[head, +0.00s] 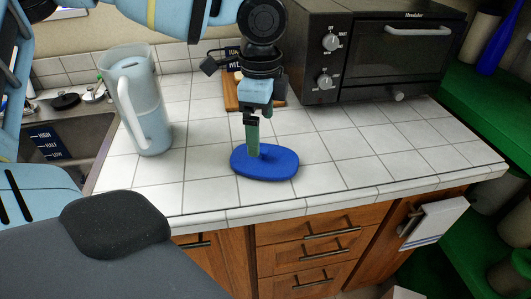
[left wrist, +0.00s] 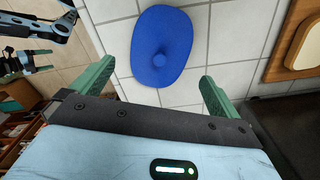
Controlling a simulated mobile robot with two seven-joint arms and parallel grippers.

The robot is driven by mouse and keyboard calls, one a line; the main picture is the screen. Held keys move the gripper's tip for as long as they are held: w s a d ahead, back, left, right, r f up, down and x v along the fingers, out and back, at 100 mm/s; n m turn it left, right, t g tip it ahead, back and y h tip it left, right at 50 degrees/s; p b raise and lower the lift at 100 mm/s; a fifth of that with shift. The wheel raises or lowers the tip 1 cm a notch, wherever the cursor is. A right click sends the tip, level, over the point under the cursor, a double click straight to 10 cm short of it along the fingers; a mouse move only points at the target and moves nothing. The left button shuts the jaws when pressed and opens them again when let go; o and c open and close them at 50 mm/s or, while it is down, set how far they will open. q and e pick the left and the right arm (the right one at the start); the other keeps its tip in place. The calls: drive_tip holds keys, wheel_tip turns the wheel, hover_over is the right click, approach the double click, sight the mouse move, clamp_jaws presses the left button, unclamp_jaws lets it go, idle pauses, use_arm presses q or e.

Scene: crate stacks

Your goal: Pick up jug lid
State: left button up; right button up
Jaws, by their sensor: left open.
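The jug lid (head: 281,166) is a flat blue oval with a small raised knob, lying on the white tiled counter. It also shows in the left wrist view (left wrist: 162,25), knob towards the camera. My left gripper (head: 252,150) points down over it, its green fingers hiding part of the lid. In the left wrist view my left gripper (left wrist: 157,72) is open and empty, fingers wide apart, with the lid in and beyond the gap. The jug (head: 135,95), clear and pale blue, stands upright on the left. My right gripper (left wrist: 28,62) shows small at the left wrist view's left edge.
A black toaster oven (head: 385,50) stands at the back right. A wooden board (head: 232,95) lies behind my left gripper. A sink (head: 75,145) is on the left. The counter's front edge is close to the lid; tiles right of the lid are clear.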

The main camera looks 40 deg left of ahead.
sight(264, 149)
use_arm(q)
drive_tip(key=shift+s+d+f, duration=0.1)
drive_tip(key=shift+s+f, duration=0.05)
drive_tip(key=shift+f, duration=0.3)
drive_tip(key=shift+w+d+f, duration=0.1)
drive_tip(key=shift+w+f, duration=0.05)
drive_tip(key=shift+f, duration=1.6)
drive_tip(key=shift+w+f, duration=0.15)
drive_tip(key=shift+f, duration=1.55)
drive_tip(key=c, duration=0.7)
